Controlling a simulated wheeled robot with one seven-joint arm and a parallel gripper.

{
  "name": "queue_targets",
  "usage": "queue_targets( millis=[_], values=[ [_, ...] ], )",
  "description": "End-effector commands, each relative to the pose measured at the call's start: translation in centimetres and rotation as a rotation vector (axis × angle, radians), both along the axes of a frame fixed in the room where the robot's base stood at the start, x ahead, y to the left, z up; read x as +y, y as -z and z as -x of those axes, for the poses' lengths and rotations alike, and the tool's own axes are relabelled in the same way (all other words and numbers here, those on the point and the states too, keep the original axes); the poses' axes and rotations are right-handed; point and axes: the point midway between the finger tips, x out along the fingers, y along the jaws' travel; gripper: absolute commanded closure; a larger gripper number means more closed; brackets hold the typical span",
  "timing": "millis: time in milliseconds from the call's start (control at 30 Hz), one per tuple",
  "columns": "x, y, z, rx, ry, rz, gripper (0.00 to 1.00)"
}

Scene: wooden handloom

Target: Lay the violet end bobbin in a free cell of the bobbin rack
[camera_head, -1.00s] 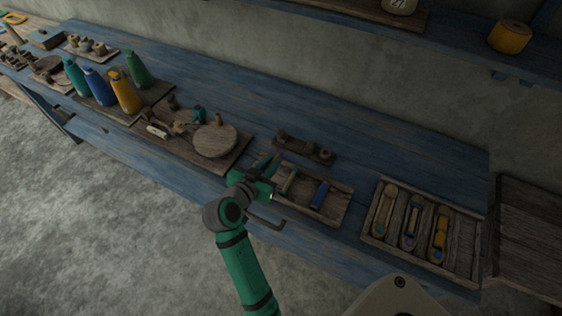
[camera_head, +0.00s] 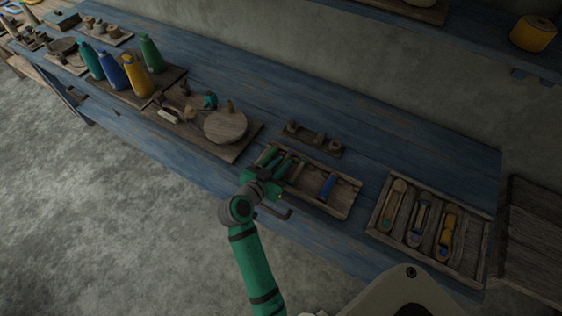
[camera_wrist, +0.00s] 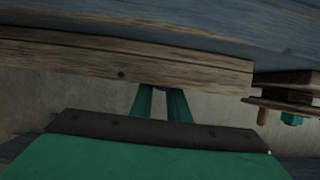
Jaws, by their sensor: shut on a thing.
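The bobbin rack (camera_head: 318,203) is a shallow wooden tray on the blue bench. A blue bobbin (camera_head: 327,187) lies in its right part. A dull, pale bobbin (camera_head: 297,171) shows further left in it. My gripper (camera_head: 277,161) is at the rack's left end, its green fingers reaching over the front edge. In the wrist view the fingers (camera_wrist: 161,97) are shut on the violet end bobbin (camera_wrist: 161,88), of which only a sliver shows. A wooden edge (camera_wrist: 120,70) hides the rest. I cannot tell whether the bobbin touches the rack.
A board with a round wooden disc (camera_head: 226,125) is left of the rack. A small peg stand (camera_head: 314,138) is behind it. A tray of shuttles (camera_head: 380,226) stands to the right. Bare blue bench lies behind these.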

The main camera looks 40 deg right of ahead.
Motion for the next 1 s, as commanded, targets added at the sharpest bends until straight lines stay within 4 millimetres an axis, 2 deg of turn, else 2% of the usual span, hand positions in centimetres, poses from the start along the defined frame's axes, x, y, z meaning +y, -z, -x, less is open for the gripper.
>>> queue_targets(
  millis=[267,300,367,733,867,1000],
  values=[
    [0.0,0.1,0.0,0.0,-0.001,0.0,1.0],
    [0.0,0.1,0.0,0.0,-0.001,0.0,0.78],
    [0.0,0.1,0.0,0.0,-0.001,0.0,0.64],
    [0.4,-0.1,0.1,-0.001,-0.002,0.0,0.63],
    [1.7,-0.6,0.5,-0.001,-0.005,0.0,0.63],
    [3.8,-1.6,1.4,-0.001,-0.005,0.001,0.63]
  ],
)
